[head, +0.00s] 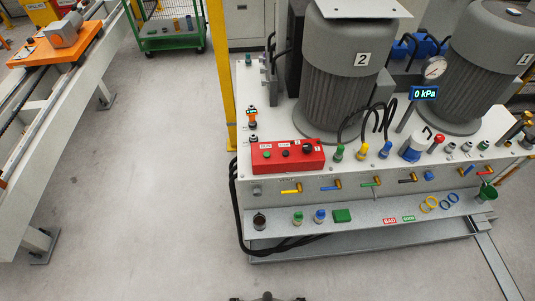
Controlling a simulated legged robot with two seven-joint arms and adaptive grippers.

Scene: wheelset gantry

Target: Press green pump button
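A red control box (262,166) sits on the front left of the white pump bench. A small green button (267,155) is on its top at the left, under a small label. A dark button (285,153) is beside it, and a larger black knob (307,147) is at the right end. Nothing covers the green button. Neither of my grippers can be made out. Only a small dark piece shows at the bottom edge, too cut off to identify.
Motor 2 (345,85) stands behind the box, with motor 1 to its right. A display (424,93) reads 0 kPa. Coloured valve handles line the bench front above a lower shelf (380,232) with small parts. A yellow post (220,75) stands left. The floor in front is clear.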

